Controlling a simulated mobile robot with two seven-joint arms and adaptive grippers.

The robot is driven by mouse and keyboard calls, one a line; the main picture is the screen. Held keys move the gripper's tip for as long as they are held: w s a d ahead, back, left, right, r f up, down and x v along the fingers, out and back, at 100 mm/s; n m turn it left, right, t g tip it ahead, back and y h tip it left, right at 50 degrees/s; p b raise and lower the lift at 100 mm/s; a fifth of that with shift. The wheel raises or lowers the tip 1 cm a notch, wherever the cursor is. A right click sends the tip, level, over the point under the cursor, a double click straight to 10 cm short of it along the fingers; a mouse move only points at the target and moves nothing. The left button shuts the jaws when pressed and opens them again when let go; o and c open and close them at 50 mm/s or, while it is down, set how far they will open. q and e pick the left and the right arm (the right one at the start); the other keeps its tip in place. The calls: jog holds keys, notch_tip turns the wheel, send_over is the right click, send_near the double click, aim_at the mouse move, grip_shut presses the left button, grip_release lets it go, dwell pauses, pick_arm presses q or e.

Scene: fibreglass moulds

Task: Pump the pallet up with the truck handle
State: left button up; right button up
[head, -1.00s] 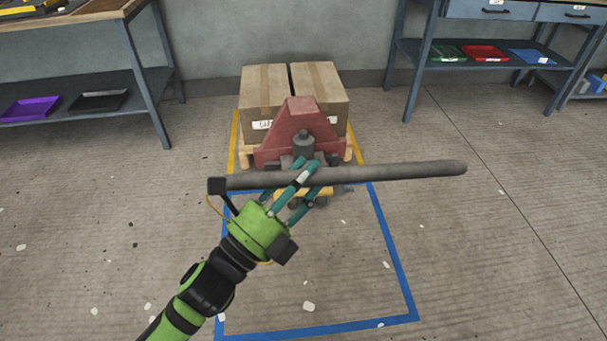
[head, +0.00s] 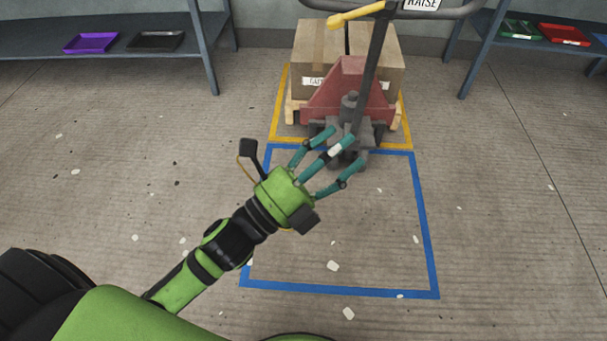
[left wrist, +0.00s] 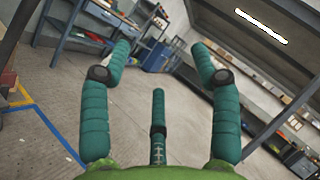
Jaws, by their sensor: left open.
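The red pallet truck (head: 340,88) stands with its pump base toward me. Its dark handle (head: 369,75) stands nearly upright, with a crossbar at the top edge, a yellow lever (head: 356,15) and a RAISE label. Boxes (head: 313,45) sit on a wooden pallet (head: 292,113) behind the red frame. My left gripper (head: 335,160) has its teal fingers spread and empty, below the crossbar and in front of the pump base in the picture. I cannot tell whether a finger touches it. In the left wrist view the fingers (left wrist: 160,80) are apart with nothing between them. My right gripper is not in view.
A yellow floor outline surrounds the pallet area, and a blue outline (head: 425,225) lies in front on open floor. Shelves with a purple tray (head: 91,42) and a red tray (head: 563,34) stand left and right. Small white scraps (head: 333,266) are scattered about.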

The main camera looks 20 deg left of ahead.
pick_arm(q)
jog(key=v, duration=0.8)
jog(key=shift+s, duration=0.25)
jog(key=shift+a+f, duration=0.15)
